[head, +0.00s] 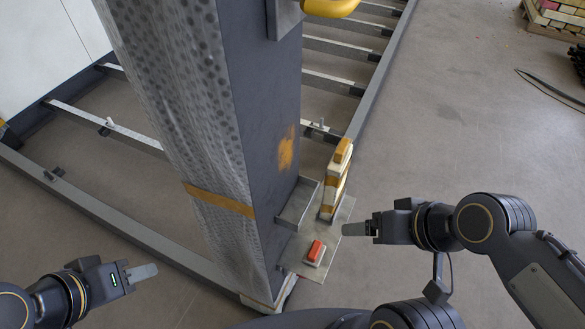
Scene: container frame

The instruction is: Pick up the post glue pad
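A grey post (260,110), wrapped partly in patterned film with a yellow band, stands on a metal plate (337,223) at the frame's corner. No pad is clearly marked. An orange patch (287,148) shows on the post's right face. A small red-topped block with a white base (315,252) lies on the plate. A yellow and white block (336,180) stands upright behind it. My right gripper (357,228) is right of the red-topped block, apart from it. My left gripper (141,272) is at the lower left, away from the post. Neither visibly holds anything; their finger gaps are hidden.
Frame rails (110,215) run along the floor, with several crossbars behind the post. An upright bracket (297,203) is beside the post. A yellow part (330,7) is at the top.

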